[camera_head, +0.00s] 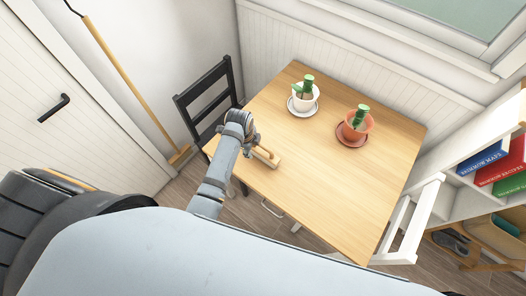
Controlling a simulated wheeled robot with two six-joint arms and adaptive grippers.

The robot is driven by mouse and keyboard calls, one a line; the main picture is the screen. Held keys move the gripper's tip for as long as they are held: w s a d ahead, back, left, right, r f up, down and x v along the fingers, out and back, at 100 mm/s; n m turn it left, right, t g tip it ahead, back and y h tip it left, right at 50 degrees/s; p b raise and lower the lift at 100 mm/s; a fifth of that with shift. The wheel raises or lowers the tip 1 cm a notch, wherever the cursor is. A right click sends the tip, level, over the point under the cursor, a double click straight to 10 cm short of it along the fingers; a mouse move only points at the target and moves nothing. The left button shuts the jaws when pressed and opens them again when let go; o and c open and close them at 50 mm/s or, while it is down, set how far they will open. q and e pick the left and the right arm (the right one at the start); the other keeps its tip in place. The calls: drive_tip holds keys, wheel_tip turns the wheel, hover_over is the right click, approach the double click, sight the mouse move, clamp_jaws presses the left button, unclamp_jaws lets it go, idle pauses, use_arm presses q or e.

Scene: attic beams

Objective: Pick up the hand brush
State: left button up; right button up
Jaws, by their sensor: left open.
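A small light-wood piece, which looks like the hand brush (268,158), lies on the wooden table (320,180) near its left edge. Part of it is hidden behind my left gripper (252,146). My left gripper is over the table's left side, right at the brush's near-left end, with its jaws open. I cannot tell whether the fingers touch the brush. My right gripper is not in view.
A white pot with a cactus (303,98) and a terracotta pot with a cactus (356,124) stand on saucers toward the table's back. A black chair (208,92) is at the left, a white chair (411,226) at the right. The table's middle and front are clear.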

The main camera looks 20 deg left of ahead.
sight(261, 145)
use_arm(q)
wheel_tip(261, 145, up, 5)
drive_tip(key=w+d+m, duration=0.2)
drive_tip(key=w+m, duration=0.1)
drive_tip(key=m, duration=0.1)
drive_tip(key=f, duration=0.4)
drive_tip(key=shift+w+d+f+p, duration=0.1)
drive_tip(key=shift+w+d+p, duration=0.1)
drive_tip(key=shift+p, duration=0.2)
drive_tip(key=f, duration=0.3)
drive_tip(key=w+f+p, duration=0.1)
drive_tip(key=shift+d+f, duration=0.15)
drive_tip(key=shift+f, duration=0.25)
drive_tip(key=shift+w+f, duration=0.1)
drive_tip(key=shift+f, duration=0.45)
clamp_jaws()
drive_tip(key=shift+r, duration=0.1)
